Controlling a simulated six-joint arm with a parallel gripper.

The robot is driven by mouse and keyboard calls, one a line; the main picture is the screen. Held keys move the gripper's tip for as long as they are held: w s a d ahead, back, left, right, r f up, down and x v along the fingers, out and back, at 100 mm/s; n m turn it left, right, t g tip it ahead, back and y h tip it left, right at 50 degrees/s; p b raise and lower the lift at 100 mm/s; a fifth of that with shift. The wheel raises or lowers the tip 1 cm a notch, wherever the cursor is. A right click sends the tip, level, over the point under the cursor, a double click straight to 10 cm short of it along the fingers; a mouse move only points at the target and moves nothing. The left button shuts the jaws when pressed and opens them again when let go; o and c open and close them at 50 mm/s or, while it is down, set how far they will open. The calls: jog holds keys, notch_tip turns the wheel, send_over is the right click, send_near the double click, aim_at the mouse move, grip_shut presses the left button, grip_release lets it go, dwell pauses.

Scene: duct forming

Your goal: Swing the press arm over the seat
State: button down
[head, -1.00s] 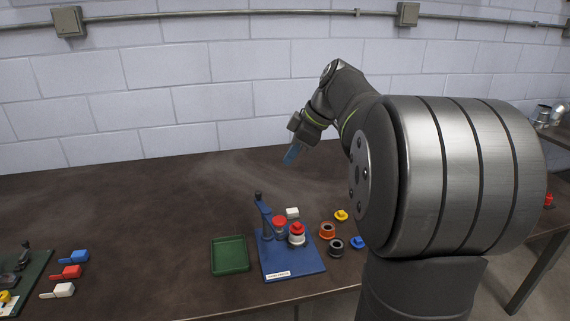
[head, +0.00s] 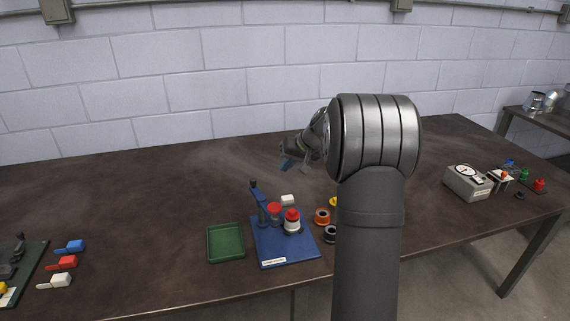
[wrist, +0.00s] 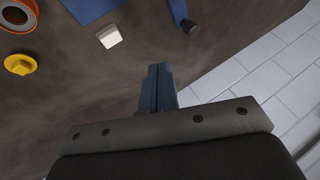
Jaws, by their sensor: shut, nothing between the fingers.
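The press stands on a blue base (head: 285,250) near the table's front edge. Its blue press arm (head: 259,203) rises at the base's left side with a black knob (head: 253,184) on top, and a red disc (head: 274,208) beside it. The seat area right of the disc bears a white part with a red top (head: 292,217). The red disc looks left of that part, not over it. My gripper (head: 288,164) is behind and above the press, apart from it. In the wrist view its blue fingers (wrist: 157,88) are together and empty; the knob (wrist: 190,27) shows ahead.
A white block (head: 288,200) lies behind the base. A green tray (head: 226,243) is at left. A gauge box (head: 468,182) stands far right.

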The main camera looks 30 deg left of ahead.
aim_at(251, 180)
jog(key=s+a+f, duration=0.2)
jog(key=a+f, duration=0.3)
jog(key=a, duration=0.2)
jog(key=shift+s+f, duration=0.15)
jog(key=shift+f, duration=0.05)
jog(key=shift+s+a, duration=0.25)
jog(key=shift+a, duration=0.3)
dwell(0.4)
jog(key=n+g, duration=0.1)
jog(key=s+a+n, duration=0.1)
jog(key=n, duration=0.1)
jog(key=shift+s+a+g, duration=0.2)
jog(key=shift+a+g, duration=0.05)
jog(key=shift+g, duration=0.15)
jog(key=n+g, duration=0.1)
jog(key=s+n, duration=0.1)
jog(key=n, duration=0.1)
jog(key=shift+s+a+g+h, duration=0.15)
jog(key=shift+a+g+h, duration=0.15)
jog(key=shift+g+h, duration=0.1)
jog(key=shift+s+a, duration=0.1)
jog(key=shift+s, duration=0.35)
